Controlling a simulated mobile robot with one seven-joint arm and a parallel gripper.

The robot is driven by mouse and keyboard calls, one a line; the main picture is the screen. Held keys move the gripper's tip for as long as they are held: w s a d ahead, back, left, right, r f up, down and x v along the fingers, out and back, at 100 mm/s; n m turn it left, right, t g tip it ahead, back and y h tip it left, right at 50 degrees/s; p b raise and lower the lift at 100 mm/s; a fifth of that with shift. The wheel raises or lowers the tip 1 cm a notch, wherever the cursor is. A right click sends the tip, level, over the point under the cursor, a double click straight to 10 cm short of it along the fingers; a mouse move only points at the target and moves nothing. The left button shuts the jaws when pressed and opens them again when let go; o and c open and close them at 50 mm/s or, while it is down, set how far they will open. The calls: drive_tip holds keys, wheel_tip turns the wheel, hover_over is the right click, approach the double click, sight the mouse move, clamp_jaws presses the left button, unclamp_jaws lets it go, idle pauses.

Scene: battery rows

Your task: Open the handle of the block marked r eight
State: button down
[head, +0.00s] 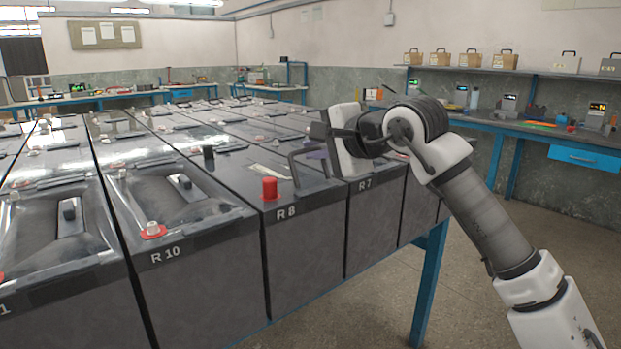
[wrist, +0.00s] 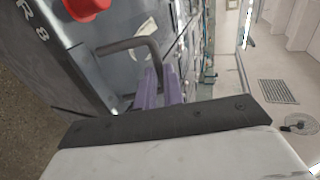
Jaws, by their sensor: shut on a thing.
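The block marked R 8 (head: 305,250) is a dark grey battery block at the front of the row, between R 10 and R 7. A red terminal cap (head: 270,188) sits on its top near the label. Its dark bar handle (head: 296,172) stands raised above the top at the right side. The handle also shows in the wrist view (wrist: 128,45). My gripper (wrist: 158,88), with purple fingers, is shut on the handle near its bent end. In the head view the fingers are mostly hidden behind the handle and the white gripper body.
Block R 10 (head: 195,265) stands on the left under a clear cover, and block R 7 (head: 372,225) on the right, close under my gripper. More blocks fill the rows behind. A blue-framed workbench (head: 555,150) runs along the right wall. Open floor lies at the front right.

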drive_tip(key=t+y+b, duration=0.1)
drive_tip(key=b, duration=0.1)
drive_tip(key=s+d+t+b, duration=0.1)
drive_tip(key=b, duration=0.2)
drive_tip(key=shift+s+f+t+y, duration=0.15)
drive_tip(key=shift+f+t+y, duration=0.15)
drive_tip(key=shift+f+y, duration=0.1)
drive_tip(key=shift+s+d+r+b, duration=0.15)
drive_tip(key=shift+b, duration=0.4)
drive_tip(key=shift+r, duration=0.1)
drive_tip(key=c, duration=1.5)
unclamp_jaws()
drive_tip(key=shift+s, duration=0.1)
drive_tip(key=f+v, duration=0.1)
drive_tip(key=v, duration=1.2)
drive_tip(key=shift+s+d, duration=0.3)
drive_tip(key=shift+r, duration=0.1)
